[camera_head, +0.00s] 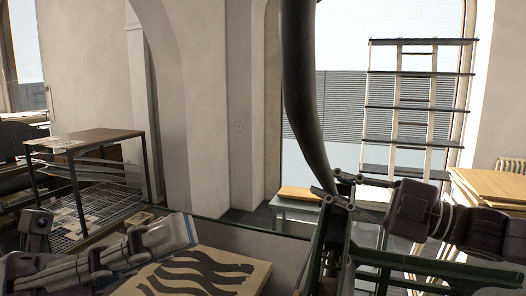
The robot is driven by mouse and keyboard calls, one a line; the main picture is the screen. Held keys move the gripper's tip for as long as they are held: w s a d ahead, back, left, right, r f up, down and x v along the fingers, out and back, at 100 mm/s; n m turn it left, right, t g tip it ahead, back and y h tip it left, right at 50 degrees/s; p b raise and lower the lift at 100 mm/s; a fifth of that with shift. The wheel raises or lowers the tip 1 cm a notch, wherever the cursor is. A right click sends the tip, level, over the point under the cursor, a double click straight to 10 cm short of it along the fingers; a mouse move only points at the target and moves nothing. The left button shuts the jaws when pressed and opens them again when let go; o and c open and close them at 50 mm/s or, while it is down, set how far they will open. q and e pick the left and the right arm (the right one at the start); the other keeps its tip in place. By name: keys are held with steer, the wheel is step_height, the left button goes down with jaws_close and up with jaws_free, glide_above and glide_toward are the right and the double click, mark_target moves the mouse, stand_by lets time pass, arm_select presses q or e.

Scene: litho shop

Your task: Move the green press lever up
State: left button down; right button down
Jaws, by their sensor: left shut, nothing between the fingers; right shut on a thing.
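My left gripper (100,262) is at the lower left, away from the lever, beside a pale slab (235,259) with dark wavy stripes. It is shut and empty.
Green rails (440,265) run to the right. A metal rack table (100,136) stands at left. A shelf (415,107) and stacked boards (492,188) are at right.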

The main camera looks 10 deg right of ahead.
arm_select(q)
steer(key=d+r, duration=0.6)
steer(key=d, duration=0.2)
steer(key=shift+d+r, duration=0.2)
steer(key=shift+r, duration=0.15)
